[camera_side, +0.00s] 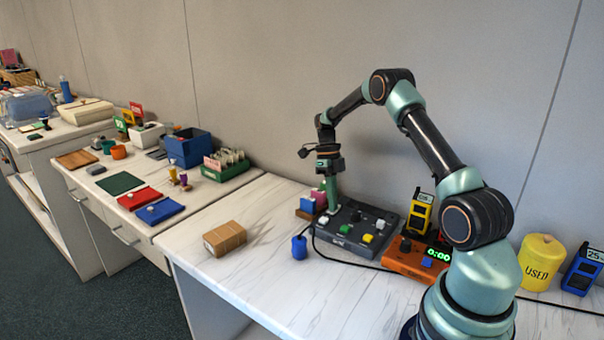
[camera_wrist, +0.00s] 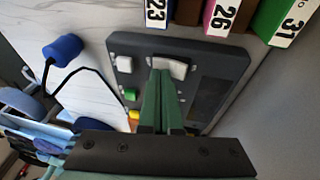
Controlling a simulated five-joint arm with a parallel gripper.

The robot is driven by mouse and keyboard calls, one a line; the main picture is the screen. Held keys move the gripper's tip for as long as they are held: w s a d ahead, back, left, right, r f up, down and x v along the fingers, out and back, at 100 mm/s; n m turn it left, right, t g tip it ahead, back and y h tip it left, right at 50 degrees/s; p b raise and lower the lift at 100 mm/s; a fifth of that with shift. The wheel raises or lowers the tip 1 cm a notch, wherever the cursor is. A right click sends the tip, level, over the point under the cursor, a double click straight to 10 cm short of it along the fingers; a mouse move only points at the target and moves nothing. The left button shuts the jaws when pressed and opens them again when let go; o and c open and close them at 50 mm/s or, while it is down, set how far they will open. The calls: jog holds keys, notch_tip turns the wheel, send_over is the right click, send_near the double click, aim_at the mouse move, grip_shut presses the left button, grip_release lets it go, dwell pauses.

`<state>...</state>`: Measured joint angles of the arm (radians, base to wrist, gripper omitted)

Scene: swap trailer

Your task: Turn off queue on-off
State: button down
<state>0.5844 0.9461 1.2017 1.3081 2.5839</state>
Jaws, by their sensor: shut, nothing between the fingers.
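A dark grey control panel (camera_side: 340,243) lies on the white bench; it also shows in the wrist view (camera_wrist: 137,48). It carries a white rocker switch (camera_wrist: 172,67), a smaller white button (camera_wrist: 124,64), a green button (camera_wrist: 130,94) and a yellow button (camera_wrist: 134,115). I cannot read which control is the queue on-off. My gripper (camera_side: 331,208) points down at the panel's far-left part. In the wrist view its green fingers (camera_wrist: 162,74) are shut and empty, with tips at the white rocker, partly covering it. I cannot tell whether they touch it.
A blue knob-like object (camera_side: 299,247) with a black cable stands left of the panel. Numbered blocks (camera_wrist: 223,14) stand close beside the panel. An orange timer box (camera_side: 405,262) and a yellow device (camera_side: 420,213) are to the right.

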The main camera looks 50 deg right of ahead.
jog(key=shift+d, duration=0.65)
jog(key=shift+r, duration=0.2)
jog(key=v, duration=1.3)
jog(key=shift+s+r, duration=0.2)
jog(key=shift+r, duration=0.1)
jog(key=shift+d, duration=0.2)
